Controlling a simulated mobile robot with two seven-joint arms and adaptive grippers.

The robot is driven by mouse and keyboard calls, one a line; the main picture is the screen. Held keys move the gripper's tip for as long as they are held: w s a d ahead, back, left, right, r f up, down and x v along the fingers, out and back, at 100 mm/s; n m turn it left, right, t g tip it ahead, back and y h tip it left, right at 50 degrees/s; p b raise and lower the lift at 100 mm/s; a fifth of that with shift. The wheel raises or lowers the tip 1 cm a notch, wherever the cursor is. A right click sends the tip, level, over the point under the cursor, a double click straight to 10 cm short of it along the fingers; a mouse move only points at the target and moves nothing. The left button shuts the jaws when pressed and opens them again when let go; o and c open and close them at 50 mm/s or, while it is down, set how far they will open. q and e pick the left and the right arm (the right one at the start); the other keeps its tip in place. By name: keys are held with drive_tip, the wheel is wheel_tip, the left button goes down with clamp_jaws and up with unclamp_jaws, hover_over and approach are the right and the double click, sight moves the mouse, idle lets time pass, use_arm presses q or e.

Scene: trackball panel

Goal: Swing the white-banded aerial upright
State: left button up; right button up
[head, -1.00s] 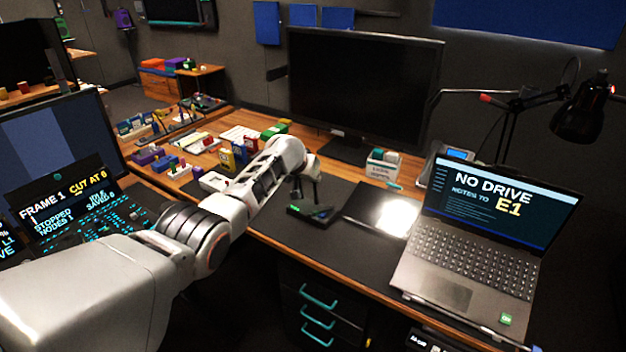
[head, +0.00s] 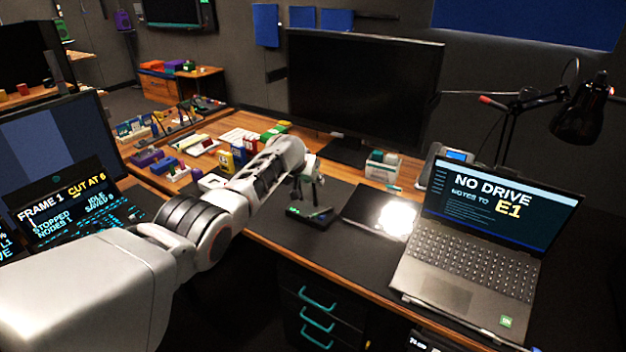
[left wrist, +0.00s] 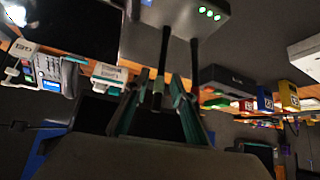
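A small black box with green lights (head: 309,215) lies on the dark desk mat; it also shows in the left wrist view (left wrist: 190,14). Two dark aerials stick out from it there. My left gripper (head: 312,200) is just above the box. In the left wrist view its two fingers (left wrist: 157,82) stand apart, with the banded aerial's end between them. Contact cannot be told. My right gripper is out of view.
A laptop (head: 470,270) stands at the right and a large monitor (head: 362,85) behind. A dark panel with a bright glare (head: 370,212) lies right of the box. Several coloured blocks (head: 235,152) are at the left. The mat's front area (head: 300,245) is clear.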

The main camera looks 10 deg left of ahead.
use_arm(q)
drive_tip(key=shift+s+r, duration=0.15)
drive_tip(key=shift+r, duration=0.05)
drive_tip(key=v, duration=1.1)
drive_tip(key=shift+s, duration=0.25)
drive_tip(key=shift+a+r, duration=0.15)
